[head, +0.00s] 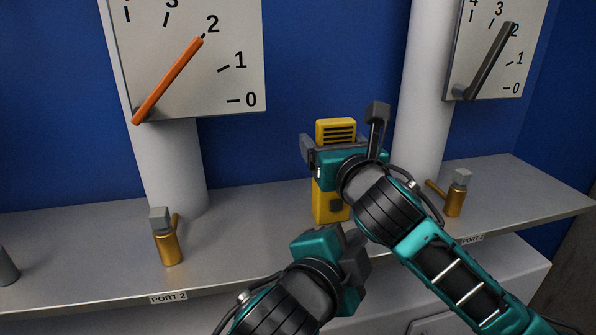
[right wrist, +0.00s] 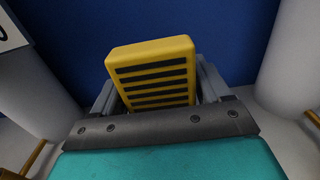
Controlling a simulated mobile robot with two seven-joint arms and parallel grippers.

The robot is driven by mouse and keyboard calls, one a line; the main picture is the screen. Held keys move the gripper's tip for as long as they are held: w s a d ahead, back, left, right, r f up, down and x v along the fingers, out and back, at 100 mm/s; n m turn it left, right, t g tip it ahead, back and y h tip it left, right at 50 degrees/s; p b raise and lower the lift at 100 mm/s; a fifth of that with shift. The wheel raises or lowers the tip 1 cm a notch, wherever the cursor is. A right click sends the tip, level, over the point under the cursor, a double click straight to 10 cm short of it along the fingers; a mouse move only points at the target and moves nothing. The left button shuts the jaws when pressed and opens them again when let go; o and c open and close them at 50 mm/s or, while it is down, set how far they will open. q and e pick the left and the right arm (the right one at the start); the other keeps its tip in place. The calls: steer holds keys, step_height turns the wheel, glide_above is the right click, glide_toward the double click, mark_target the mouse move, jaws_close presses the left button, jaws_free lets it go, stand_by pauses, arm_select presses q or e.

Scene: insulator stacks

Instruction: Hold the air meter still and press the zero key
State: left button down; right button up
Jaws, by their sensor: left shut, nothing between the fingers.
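The yellow air meter (head: 327,204) stands upright on the shelf, its slotted top (head: 336,131) showing above my right gripper (head: 343,135). The right gripper has one finger on each side of the meter and hides its middle. In the right wrist view the meter's slotted top (right wrist: 152,75) sits tilted between the fingers (right wrist: 160,88); whether both touch it I cannot tell. My left gripper (head: 355,245) is shut and empty, low in front of the meter and just below the right gripper. I cannot make out the zero key.
The grey shelf (head: 245,225) carries brass valves at left (head: 168,240) and right (head: 455,197). White columns (head: 168,170) with dial gauges rise behind, one with an orange pointer (head: 168,80). The shelf between the left valve and the meter is clear.

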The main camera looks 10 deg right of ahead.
steer(key=o, duration=0.4)
